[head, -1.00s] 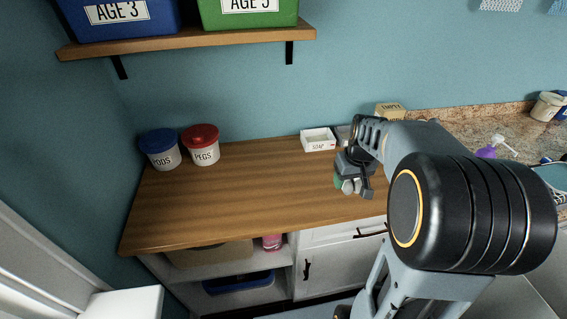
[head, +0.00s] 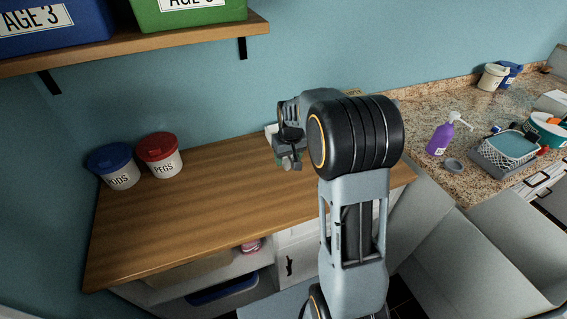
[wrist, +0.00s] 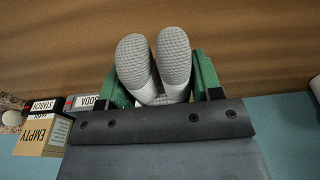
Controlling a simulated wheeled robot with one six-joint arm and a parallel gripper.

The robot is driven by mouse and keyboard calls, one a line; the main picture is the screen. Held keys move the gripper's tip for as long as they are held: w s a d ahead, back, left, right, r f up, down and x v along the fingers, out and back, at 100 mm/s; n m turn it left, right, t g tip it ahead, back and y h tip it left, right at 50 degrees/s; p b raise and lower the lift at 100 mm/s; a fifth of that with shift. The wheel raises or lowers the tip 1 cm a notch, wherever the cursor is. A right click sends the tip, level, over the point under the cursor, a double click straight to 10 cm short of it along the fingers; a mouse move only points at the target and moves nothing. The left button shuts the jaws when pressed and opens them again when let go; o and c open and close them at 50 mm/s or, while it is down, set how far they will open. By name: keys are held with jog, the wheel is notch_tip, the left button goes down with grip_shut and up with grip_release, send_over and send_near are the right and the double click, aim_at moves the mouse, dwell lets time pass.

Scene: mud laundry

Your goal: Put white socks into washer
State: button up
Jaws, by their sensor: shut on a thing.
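My gripper (head: 288,163) is over the back right part of the wooden counter, partly hidden behind my own arm. In the head view the socks are small and mostly hidden by the gripper. I cannot make out the washer with certainty in either view.
A blue-lidded PODS tub (head: 113,168) and a red-lidded PEGS tub (head: 160,156) stand at the counter's back left. A shelf (head: 150,45) holds bins above. The granite counter (head: 440,110) carries a purple bottle (head: 440,137) and a basket (head: 506,148). The wooden counter's (head: 200,215) middle is clear.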

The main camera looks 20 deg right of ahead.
aim_at(284, 172)
jog(key=shift+w+a+f, duration=0.2)
jog(key=shift+w+f, duration=0.2)
jog(key=shift+f, duration=0.15)
jog(key=shift+w+a+f, duration=0.15)
jog(key=shift+w+f, duration=0.25)
jog(key=shift+f, duration=0.1)
notch_tip(284, 172, down, 3)
jog(key=shift+w+r+p, duration=0.1)
jog(key=shift+w+p, duration=0.05)
jog(key=shift+p, duration=0.55)
jog(key=shift+f, duration=0.25)
jog(key=shift+f, duration=0.1)
jog(key=shift+f, duration=0.15)
jog(key=o, duration=0.9)
jog(key=shift+o, duration=0.2)
